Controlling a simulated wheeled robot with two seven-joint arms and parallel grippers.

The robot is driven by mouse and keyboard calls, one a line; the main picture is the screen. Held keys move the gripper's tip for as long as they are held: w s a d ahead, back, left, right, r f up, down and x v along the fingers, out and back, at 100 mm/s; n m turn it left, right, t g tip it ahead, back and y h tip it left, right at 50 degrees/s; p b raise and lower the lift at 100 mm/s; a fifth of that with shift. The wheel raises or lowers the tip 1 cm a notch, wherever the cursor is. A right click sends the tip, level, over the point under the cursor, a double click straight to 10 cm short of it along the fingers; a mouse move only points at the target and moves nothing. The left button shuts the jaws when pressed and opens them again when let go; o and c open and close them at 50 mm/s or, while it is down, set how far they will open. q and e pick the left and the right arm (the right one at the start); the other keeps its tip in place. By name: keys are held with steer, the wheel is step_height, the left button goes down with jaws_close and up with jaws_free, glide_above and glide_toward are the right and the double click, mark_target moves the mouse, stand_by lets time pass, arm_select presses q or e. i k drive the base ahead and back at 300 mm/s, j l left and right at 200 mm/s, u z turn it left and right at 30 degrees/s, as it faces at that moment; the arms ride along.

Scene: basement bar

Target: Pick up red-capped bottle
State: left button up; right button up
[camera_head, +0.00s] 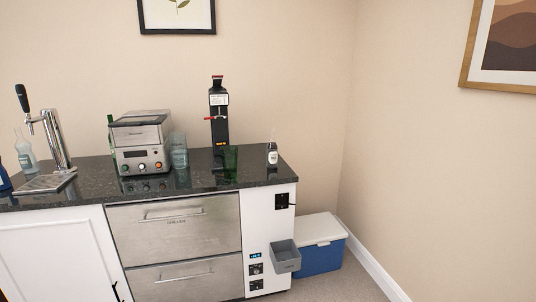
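I cannot make out a bottle with a clearly red cap. A pale clear bottle (25,152) stands at the far left, behind the beer tap. Neither of my grippers shows in the head view.
The dark counter (90,188) carries a beer tap (58,140), a steel machine (140,142), clear glasses (179,152) and a green glass (230,163). Below are steel drawers (175,232). A grey open bin (286,259) and a blue cooler (321,259) are at the right.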

mark_target(272, 146)
steer(key=i+j, duration=0.25)
steer(key=i, duration=0.25)
steer(key=i+j, duration=0.3)
steer(key=i, duration=0.15)
steer(key=l+z, duration=0.05)
